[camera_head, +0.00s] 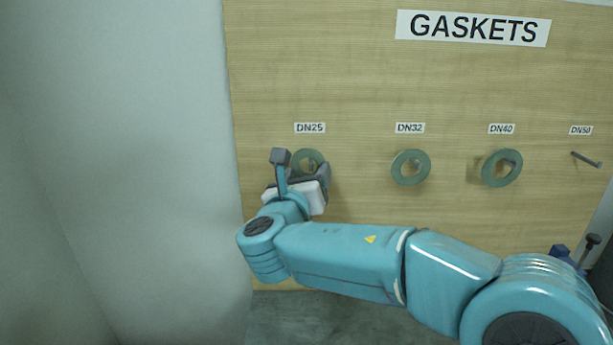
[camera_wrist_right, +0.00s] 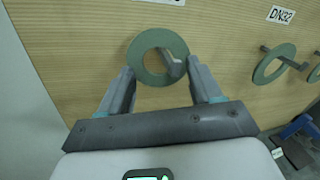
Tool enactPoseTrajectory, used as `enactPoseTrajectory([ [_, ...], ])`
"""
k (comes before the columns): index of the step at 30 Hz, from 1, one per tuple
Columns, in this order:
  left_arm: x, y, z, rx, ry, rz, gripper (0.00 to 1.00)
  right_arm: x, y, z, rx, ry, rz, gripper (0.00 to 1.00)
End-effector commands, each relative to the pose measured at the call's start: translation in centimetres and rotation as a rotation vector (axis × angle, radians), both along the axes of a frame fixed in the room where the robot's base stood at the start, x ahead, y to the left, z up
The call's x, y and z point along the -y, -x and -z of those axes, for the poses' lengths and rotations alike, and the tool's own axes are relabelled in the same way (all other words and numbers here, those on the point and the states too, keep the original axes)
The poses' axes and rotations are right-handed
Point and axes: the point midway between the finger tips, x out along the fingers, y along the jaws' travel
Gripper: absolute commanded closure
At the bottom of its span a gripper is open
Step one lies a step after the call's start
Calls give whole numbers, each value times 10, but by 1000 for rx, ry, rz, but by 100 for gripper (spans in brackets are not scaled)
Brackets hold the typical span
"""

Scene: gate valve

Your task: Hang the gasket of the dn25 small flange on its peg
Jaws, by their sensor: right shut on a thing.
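A green ring gasket (camera_head: 311,153) is at the peg under the DN25 label (camera_head: 310,128). My right gripper (camera_wrist_right: 160,70) is shut on this gasket (camera_wrist_right: 140,55), one finger at each side of its rim. In the right wrist view, the grey DN25 peg (camera_wrist_right: 172,63) shows inside the gasket's hole and appears to pass through it. How far along the peg the gasket sits, and whether it touches the peg, I cannot tell. In the head view, the gripper hides the gasket's lower part. My left gripper is not in view.
Similar green gaskets hang on the DN32 (camera_head: 411,168) and DN40 (camera_head: 502,168) pegs to the right. The DN50 peg (camera_head: 586,159) is bare. All are on a wooden board (camera_head: 350,70) marked GASKETS. A pale wall (camera_head: 130,120) stands close on the left.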

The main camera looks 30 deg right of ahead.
Motion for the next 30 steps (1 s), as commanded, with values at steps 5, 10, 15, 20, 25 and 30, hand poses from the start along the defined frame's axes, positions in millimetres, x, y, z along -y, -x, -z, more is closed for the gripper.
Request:
enactPoseTrajectory([
  [5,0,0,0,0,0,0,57,0,0,0,0,0,0,64],
  [10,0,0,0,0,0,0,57,0,0,0,0,0,0,6],
  [15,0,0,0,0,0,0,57,0,0,0,0,0,0,6],
  [20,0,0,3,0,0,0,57,-5,5,0,3,0,-2,6],
  [25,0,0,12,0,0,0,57,-28,30,2,4,-1,-6,6],
  [30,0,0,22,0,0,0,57,-58,66,2,3,1,-7,6],
])
